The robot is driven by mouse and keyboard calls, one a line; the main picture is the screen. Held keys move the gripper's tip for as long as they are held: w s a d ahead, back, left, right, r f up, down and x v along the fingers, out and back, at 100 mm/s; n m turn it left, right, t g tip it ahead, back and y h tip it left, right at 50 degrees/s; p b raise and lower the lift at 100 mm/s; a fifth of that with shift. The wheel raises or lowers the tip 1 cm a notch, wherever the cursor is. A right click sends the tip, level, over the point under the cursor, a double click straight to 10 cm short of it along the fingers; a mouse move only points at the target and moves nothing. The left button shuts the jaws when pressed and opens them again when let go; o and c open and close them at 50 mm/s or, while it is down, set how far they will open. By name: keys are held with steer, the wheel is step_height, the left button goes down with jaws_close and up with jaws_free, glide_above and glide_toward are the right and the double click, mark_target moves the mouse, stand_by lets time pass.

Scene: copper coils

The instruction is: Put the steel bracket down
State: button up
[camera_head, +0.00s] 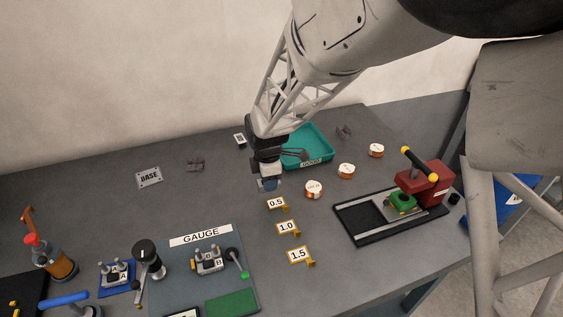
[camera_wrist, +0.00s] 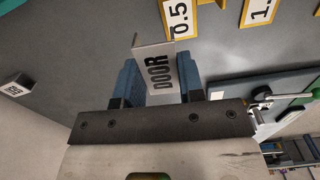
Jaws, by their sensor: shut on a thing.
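The steel bracket (camera_wrist: 157,76) is a light grey plate marked DOOR, seen in the wrist view between the two blue fingers of my gripper (camera_wrist: 157,80). My gripper is shut on it. The bracket is hard to make out there, mostly hidden by the fingers. I cannot tell whether it touches the table.
A plate marked BASE (camera_head: 149,177) lies to the left. The teal tray (camera_head: 322,139) stands behind. Yellow markers 0.5 (camera_head: 277,204), 1.0 (camera_head: 287,228) and 1.5 (camera_head: 299,256) lie in front. The GAUGE mat (camera_head: 187,266) is front left.

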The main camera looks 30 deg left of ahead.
steer(key=shift+n, duration=0.3)
steer(key=w+d, duration=0.3)
steer(key=w, duration=0.2)
steer(key=w+d, duration=0.3)
steer(key=w, duration=0.2)
steer(key=w+d, duration=0.3)
steer(key=w, duration=0.2)
steer(key=shift+w+d+r, duration=0.35)
steer(key=shift+w, duration=0.05)
steer(key=shift+w+a, duration=0.1)
glide_above(309, 145)
steer(key=shift+w+f, duration=0.15)
steer(key=shift+f, duration=0.6)
steer(key=shift+f, duration=0.15)
steer(key=shift+f, duration=1.65)
steer(key=shift+f, duration=0.15)
steer(key=o, duration=0.9)
steer(key=shift+r, duration=0.2)
